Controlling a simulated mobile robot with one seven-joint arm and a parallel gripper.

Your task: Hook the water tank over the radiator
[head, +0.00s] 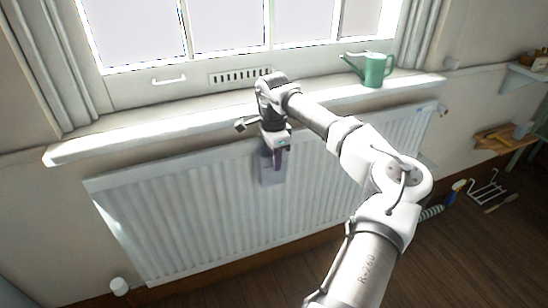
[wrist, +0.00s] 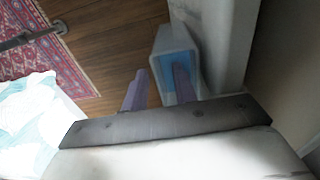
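The water tank (head: 272,170) is a small pale grey box. In the head view it stands upright against the front of the white radiator (head: 200,215), near its top edge. In the wrist view the tank (wrist: 161,72) shows its open top and blue inside, close beside the radiator's white edge (wrist: 214,40). My gripper (head: 277,158) is right above the tank. Its purple-grey fingers (wrist: 160,82) are apart, one outside the tank's wall and one over or in its opening, with a gap beside the outer finger. Whether the tank's hook is over the radiator is hidden.
The window sill (head: 165,125) juts out above the radiator, close to my gripper. A green watering can (head: 374,70) stands on the sill. A wooden shelf (head: 507,136) and a white wire rack (head: 487,188) are at the right. A patterned rug (wrist: 50,60) lies on the floor.

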